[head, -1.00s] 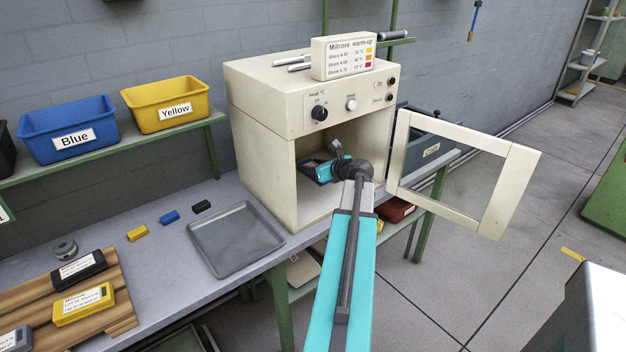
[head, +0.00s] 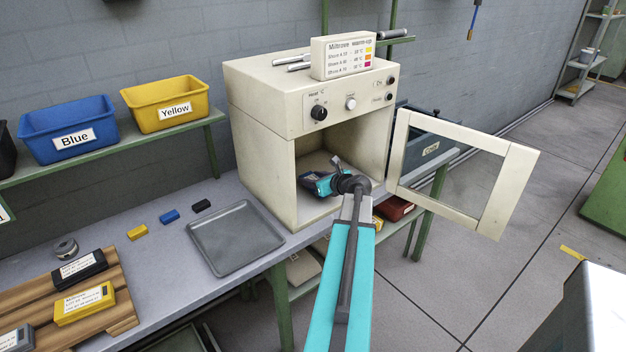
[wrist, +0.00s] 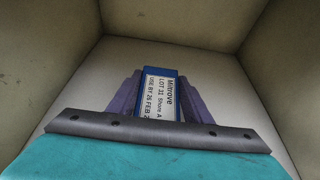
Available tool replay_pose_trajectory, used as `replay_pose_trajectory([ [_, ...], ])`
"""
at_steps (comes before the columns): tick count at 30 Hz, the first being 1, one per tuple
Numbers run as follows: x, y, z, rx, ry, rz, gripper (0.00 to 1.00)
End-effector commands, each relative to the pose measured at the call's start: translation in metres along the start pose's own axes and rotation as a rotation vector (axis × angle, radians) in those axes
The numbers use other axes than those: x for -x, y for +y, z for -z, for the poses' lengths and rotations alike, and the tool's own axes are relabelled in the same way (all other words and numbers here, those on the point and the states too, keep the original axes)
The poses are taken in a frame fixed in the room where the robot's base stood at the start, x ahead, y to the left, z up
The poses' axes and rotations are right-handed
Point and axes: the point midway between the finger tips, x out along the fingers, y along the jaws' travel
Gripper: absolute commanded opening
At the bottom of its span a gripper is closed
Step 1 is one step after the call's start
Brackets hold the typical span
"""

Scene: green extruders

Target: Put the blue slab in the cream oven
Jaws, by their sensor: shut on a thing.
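The cream oven (head: 262,165) stands on the bench with its glazed door (head: 398,160) swung open to the right. My gripper (head: 312,180) reaches through the oven's open front. In the wrist view my gripper (wrist: 158,98) is shut on the blue slab (wrist: 153,75), whose white label reads Miltrove, LOT 31, Shore A. The slab lies between the two fingers, with the oven's walls and floor around it. Its lower end is hidden by the gripper body. In the head view the slab is mostly hidden by my gripper. I cannot tell whether it touches the floor.
A grey tray (head: 236,238) lies left of the oven. Small yellow, blue and black blocks (head: 169,216) lie beyond it. A wooden rack (head: 120,300) holds black and yellow labelled slabs (head: 83,303). Blue and yellow bins (head: 68,130) stand on the shelf behind.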

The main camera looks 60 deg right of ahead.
Motion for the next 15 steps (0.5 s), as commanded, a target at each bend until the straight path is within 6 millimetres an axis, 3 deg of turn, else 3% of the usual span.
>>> replay_pose_trajectory([
  [15, -0.0084, 0.0005, 0.0087, 0.001, -0.001, -0.001, 0.15],
])
